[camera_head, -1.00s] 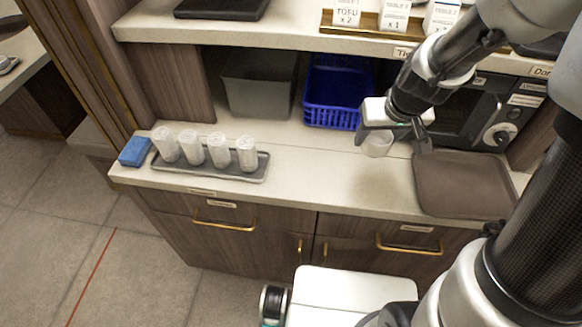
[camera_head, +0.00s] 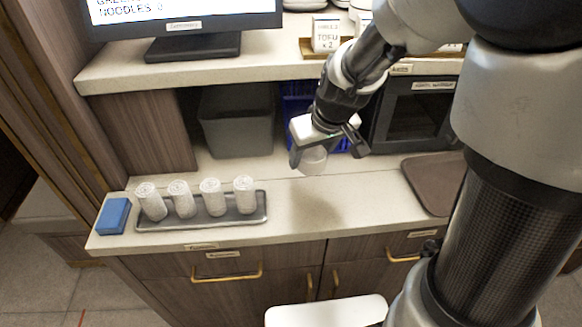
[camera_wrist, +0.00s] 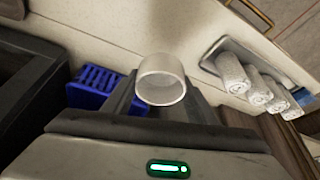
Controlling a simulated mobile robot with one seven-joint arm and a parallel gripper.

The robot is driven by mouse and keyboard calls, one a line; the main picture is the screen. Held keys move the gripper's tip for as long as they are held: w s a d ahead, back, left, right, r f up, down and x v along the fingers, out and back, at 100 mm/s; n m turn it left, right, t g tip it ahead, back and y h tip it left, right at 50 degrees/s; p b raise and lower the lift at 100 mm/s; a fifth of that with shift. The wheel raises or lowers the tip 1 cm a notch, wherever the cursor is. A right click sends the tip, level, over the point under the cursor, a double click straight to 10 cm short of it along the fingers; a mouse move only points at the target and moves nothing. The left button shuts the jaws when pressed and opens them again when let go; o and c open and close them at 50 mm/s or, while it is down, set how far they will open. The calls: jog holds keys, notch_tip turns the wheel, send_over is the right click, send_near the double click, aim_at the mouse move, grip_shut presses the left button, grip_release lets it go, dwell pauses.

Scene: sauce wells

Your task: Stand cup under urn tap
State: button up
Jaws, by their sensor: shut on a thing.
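A grey tray (camera_head: 262,210) with several rolled white towels (camera_head: 180,199) lies on the counter (camera_head: 330,222), beside a blue block (camera_head: 113,216). Behind are a grey bin (camera_head: 238,122) and a blue basket (camera_head: 296,108). A brown tray (camera_head: 432,183) lies right.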

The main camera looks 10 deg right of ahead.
notch_tip(320, 180, down, 10)
jog(key=b, duration=0.3)
jog(key=shift+f+b, duration=0.25)
jog(key=shift+b, duration=0.3)
jog(key=o, duration=1.1)
jog(key=shift+r, duration=0.1)
jog(key=shift+r, duration=0.1)
